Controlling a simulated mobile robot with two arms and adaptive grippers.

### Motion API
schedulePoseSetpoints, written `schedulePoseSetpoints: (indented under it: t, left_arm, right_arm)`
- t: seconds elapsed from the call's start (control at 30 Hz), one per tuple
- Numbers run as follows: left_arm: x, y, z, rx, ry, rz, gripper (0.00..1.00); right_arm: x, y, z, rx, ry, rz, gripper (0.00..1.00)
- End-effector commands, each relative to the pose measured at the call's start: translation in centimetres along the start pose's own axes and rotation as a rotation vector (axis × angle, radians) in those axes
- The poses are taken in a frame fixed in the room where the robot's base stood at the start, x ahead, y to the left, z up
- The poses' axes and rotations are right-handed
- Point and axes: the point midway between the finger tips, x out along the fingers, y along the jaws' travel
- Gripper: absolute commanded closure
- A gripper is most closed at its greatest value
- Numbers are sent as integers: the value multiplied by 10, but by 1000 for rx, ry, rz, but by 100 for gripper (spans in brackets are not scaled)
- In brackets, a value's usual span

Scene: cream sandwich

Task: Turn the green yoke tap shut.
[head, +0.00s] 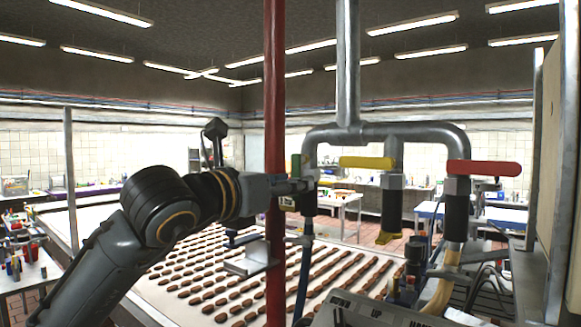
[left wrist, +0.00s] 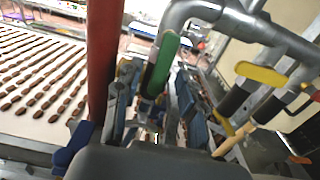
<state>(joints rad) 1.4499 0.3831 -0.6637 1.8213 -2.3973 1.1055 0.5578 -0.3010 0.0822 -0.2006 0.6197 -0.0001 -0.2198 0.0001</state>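The green tap handle (head: 296,165) is on the left branch of the grey pipe yoke (head: 350,133). In the head view it shows as a small upright green piece, partly hidden by my left gripper (head: 298,187). In the left wrist view the green handle (left wrist: 161,66) is a long lever slanting up and right. My left gripper (left wrist: 155,95) is open there, one finger on each side of the lever's lower end. I cannot tell whether either finger touches it. My right gripper is in neither view.
A red vertical post (head: 274,80) stands just left of the tap, close to my left gripper. A yellow handle (head: 366,163) and a red handle (head: 484,168) sit on the other branches. A conveyor (head: 150,290) with rows of brown bars lies behind.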

Motion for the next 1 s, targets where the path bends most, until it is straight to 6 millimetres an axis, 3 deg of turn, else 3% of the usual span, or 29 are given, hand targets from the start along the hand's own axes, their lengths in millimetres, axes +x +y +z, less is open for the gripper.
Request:
schedulePoseSetpoints:
  t: [0.37, 0.57, 1.0]
  left_arm:
    - [7, 0, -1, 0, 0, 0, 60]
    - [7, 0, -1, 0, 0, -1, 99]
    - [6, 2, -3, 46, -1, 1, 100]
  right_arm:
    - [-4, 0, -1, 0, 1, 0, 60]
    - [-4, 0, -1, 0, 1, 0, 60]
    - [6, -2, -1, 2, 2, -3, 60]
